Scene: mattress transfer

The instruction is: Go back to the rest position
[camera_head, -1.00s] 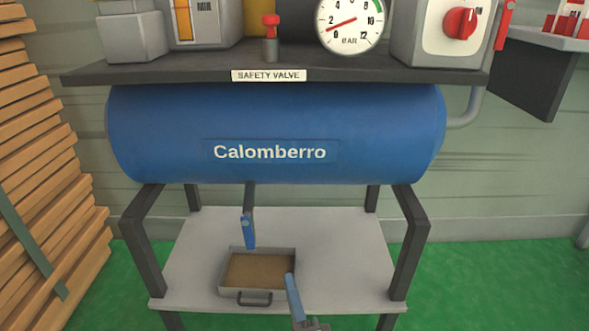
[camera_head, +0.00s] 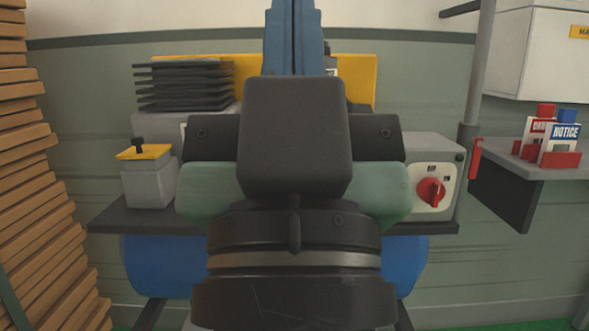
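My gripper (camera_head: 295,30) stands upright in the middle of the head view, close to the camera. Its two blue fingers point up and lie side by side with only a thin dark line between them. Their tips run out of the top edge, and I see nothing held. The dark wrist and gripper body fill the centre of the picture. They hide most of the blue tank (camera_head: 152,268) and the middle of the dark shelf (camera_head: 120,216) above it.
A grey box with a red knob (camera_head: 431,191) stands right on the shelf. A small grey box with a yellow top (camera_head: 150,180) stands left. Slatted wood (camera_head: 35,190) lines the left edge. A side shelf (camera_head: 525,172) with signs juts out at right, beside a grey pole (camera_head: 478,90).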

